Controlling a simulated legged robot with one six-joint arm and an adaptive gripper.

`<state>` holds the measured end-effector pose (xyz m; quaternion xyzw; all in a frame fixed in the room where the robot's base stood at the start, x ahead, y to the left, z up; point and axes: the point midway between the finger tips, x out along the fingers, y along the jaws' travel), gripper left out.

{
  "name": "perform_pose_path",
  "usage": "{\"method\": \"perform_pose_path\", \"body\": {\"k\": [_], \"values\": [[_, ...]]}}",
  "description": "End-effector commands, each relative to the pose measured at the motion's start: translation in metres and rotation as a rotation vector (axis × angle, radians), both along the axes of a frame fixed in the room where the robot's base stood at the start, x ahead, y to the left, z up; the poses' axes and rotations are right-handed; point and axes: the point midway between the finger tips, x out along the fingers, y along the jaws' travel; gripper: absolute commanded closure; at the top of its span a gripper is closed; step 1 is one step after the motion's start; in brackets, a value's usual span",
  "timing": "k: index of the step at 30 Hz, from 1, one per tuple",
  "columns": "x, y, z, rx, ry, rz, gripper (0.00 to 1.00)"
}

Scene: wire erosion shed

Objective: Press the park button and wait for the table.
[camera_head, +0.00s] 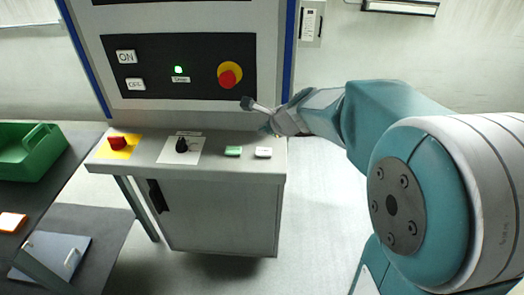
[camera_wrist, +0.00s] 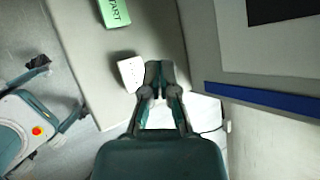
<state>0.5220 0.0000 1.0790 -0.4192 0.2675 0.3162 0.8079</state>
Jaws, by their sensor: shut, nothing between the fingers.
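A white button (camera_head: 263,152) sits on the console's sloped shelf (camera_head: 215,143), right of a green button (camera_head: 233,151). Its lettering is too small to read. In the wrist view the white button (camera_wrist: 131,73) lies just left of my fingertips, and the green one (camera_wrist: 114,12), marked START, is farther up. My gripper (camera_head: 249,104) is shut and empty, above the shelf in front of the upright panel. In the wrist view its fingertips (camera_wrist: 159,68) are close together. The gap between fingertips and white button cannot be judged exactly; no contact shows.
The panel (camera_head: 150,100) has ON and OFF buttons, a lit green lamp and a red emergency stop (camera_head: 229,77). A black knob (camera_head: 181,146) and another red button (camera_head: 117,143) are on the shelf. A green bin (camera_head: 30,150) stands on the left bench.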

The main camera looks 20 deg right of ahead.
Motion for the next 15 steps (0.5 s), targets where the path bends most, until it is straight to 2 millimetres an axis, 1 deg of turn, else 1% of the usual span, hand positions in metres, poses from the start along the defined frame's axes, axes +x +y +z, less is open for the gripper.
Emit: {"method": "perform_pose_path", "body": {"k": [1, 3, 9, 15], "values": [[0.0, -0.001, -0.008, 0.002, 0.004, -0.001, 1.0], [-0.001, -0.002, -0.017, 0.002, 0.005, -0.003, 1.0], [0.0, 0.0, -0.037, 0.001, 0.003, -0.002, 1.0], [0.0, -0.001, -0.043, -0.002, 0.0, -0.002, 1.0]]}}
